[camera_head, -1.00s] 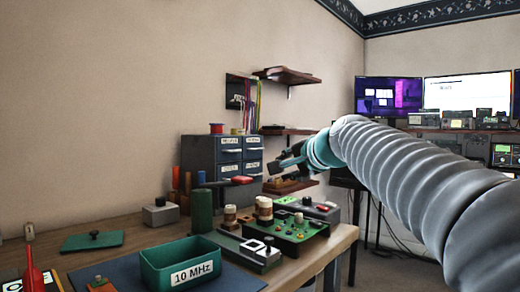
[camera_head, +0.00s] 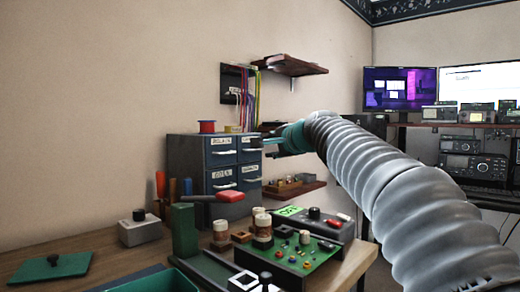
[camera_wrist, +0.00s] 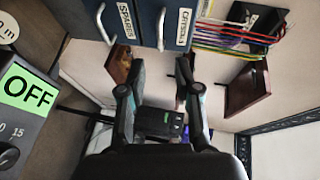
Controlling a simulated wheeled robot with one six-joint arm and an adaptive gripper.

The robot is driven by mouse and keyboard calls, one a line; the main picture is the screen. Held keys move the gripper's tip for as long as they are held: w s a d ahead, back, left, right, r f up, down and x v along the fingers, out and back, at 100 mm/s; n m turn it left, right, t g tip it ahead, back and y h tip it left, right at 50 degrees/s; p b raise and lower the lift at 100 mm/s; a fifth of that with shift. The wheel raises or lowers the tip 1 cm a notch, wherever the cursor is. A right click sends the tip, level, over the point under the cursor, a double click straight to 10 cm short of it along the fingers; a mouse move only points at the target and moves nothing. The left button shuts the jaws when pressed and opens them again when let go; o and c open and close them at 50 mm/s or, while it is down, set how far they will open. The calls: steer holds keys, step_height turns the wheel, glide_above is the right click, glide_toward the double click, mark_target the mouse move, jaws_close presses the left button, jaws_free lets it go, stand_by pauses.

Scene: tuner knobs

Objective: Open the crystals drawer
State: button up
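The blue-grey drawer cabinet (camera_head: 187,165) stands at the back of the workbench, with two columns of labelled drawers, all looking shut. The crystals drawer (camera_wrist: 175,8) is in the wrist view, its label beside its pale handle (camera_wrist: 161,28). In the head view it is the top right drawer (camera_head: 250,139). My gripper (camera_head: 270,147) is open and empty, just right of that drawer's front. In the wrist view my gripper's two fingertips (camera_wrist: 162,62) are spread, with the crystals handle ahead between them; contact does not show.
The spares drawer (camera_wrist: 128,25) and its handle lie beside the crystals drawer. A red-handled tool (camera_head: 228,197) sits before the lower drawers. A green circuit board (camera_head: 290,250) and a meter are in front. Wall shelves (camera_head: 294,188) are close to the right of the cabinet.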

steer(key=p+x, duration=0.1)
steer(key=x, duration=0.7)
steer(key=shift+w+a, duration=0.2)
steer(key=shift+w, duration=0.1)
jaws_close()
